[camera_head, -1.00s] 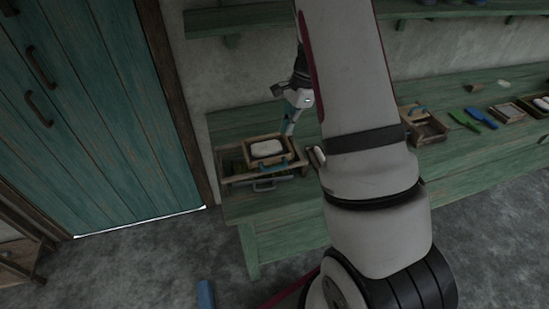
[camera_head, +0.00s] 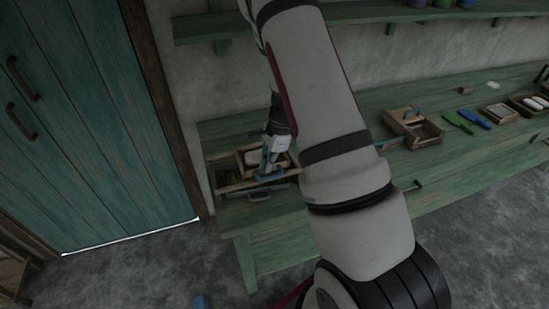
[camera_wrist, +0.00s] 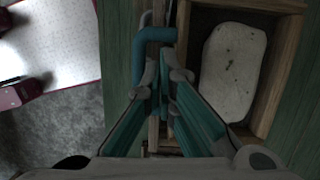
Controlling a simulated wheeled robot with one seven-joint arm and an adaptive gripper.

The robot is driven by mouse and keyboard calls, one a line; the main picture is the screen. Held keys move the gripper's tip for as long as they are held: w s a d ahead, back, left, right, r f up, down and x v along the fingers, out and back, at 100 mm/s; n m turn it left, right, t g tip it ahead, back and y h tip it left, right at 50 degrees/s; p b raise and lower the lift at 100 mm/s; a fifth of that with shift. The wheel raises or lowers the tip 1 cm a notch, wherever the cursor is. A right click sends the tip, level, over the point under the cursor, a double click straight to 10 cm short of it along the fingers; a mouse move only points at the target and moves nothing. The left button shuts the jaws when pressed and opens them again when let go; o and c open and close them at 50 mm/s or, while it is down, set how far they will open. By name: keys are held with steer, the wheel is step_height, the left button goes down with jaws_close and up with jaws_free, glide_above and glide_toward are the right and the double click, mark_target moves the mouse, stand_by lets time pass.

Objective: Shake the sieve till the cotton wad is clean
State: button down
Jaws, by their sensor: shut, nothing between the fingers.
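The sieve is a small wooden frame (camera_head: 241,161) on the near left end of the green bench. Its wall also shows in the wrist view (camera_wrist: 288,60). The off-white cotton wad (camera_wrist: 233,70) lies inside it, with a few small dark specks on top. In the head view the wad (camera_head: 254,157) is partly hidden by my gripper (camera_head: 262,173). A blue handle (camera_wrist: 150,38) is at the sieve's side. My gripper (camera_wrist: 165,78) is shut and empty, its fingertips close beside the handle and the sieve's wall. Whether they touch is unclear.
The sieve sits over a wooden rack (camera_head: 222,188) on the bench (camera_head: 330,184). Further right are another wooden box (camera_head: 412,131), a green tool (camera_head: 458,122), a blue tool (camera_head: 475,118) and trays. A shelf (camera_head: 350,23) runs above; a teal door (camera_head: 100,130) stands left.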

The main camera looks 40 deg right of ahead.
mark_target(248, 171)
steer(key=shift+a, duration=0.25)
steer(key=a, duration=0.1)
steer(key=w+a, duration=0.1)
steer(key=a, duration=0.1)
steer(key=a+b, duration=0.1)
steer(key=a, duration=0.1)
steer(key=shift+w+a+f, duration=0.1)
steer(key=shift+w+a, duration=0.15)
steer(key=shift+w, duration=0.1)
